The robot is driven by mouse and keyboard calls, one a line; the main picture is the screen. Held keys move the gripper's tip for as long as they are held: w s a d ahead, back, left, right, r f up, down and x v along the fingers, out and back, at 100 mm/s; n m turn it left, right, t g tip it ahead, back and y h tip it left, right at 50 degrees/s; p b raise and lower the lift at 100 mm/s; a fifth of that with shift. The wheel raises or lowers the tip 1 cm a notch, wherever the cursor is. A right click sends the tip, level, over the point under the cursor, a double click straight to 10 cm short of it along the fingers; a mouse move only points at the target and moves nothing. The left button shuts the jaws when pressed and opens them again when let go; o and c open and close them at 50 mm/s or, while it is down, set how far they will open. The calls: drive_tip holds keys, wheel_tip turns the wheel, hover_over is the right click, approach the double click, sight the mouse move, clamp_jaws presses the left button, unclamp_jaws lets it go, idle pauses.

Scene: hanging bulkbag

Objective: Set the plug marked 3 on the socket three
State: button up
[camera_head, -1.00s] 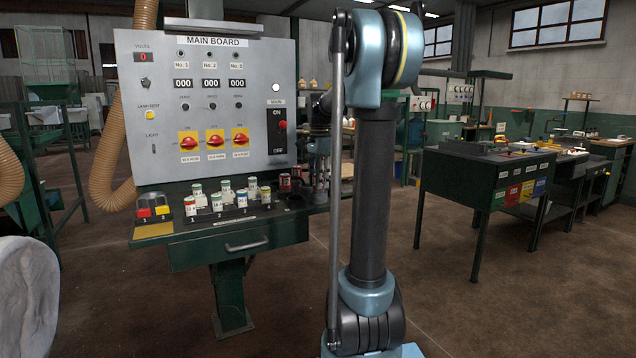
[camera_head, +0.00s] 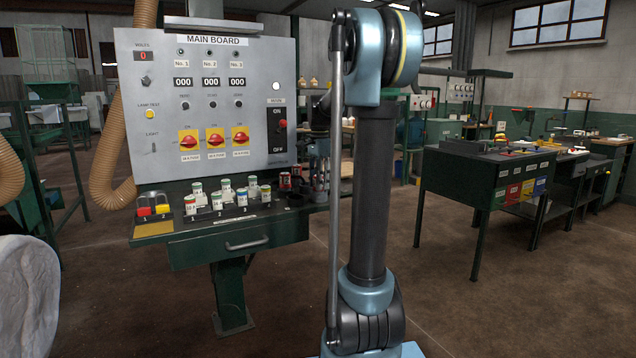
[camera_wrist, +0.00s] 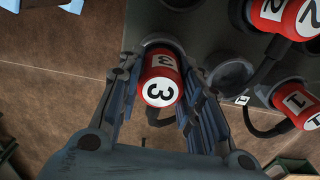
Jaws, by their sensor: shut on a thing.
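The red plug with a white end marked 3 (camera_wrist: 160,82) is between the fingers of my gripper (camera_wrist: 163,70) in the wrist view. My gripper is shut on it. The plug's far end lies over a round dark socket rim (camera_wrist: 160,44) on the grey panel. I cannot tell whether it is seated, and no number shows on that socket. In the head view, my arm hides most of the gripper and the held plug.
Red plugs marked 2 (camera_wrist: 285,14) and 1 (camera_wrist: 298,103), with black cables, sit at right in the wrist view. An empty round socket (camera_wrist: 230,76) lies between. In the head view, the main board (camera_head: 212,100) stands above a desk with several small jars (camera_head: 227,190).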

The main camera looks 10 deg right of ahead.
drive_tip(key=shift+f, duration=0.1)
drive_tip(key=o, duration=0.8)
drive_tip(key=shift+o, duration=0.2)
drive_tip(key=shift+r, duration=5.5)
drive_tip(key=s+f+n+t, duration=0.1)
drive_tip(key=s+f+n, duration=0.6)
drive_tip(key=s+f, duration=0.8)
drive_tip(key=s+f+n+t, duration=0.1)
drive_tip(key=s+f+n, duration=0.6)
drive_tip(key=s+f, duration=0.8)
drive_tip(key=s, duration=0.4)
drive_tip(key=shift+s+n, duration=0.3)
drive_tip(key=shift+s, duration=0.1)
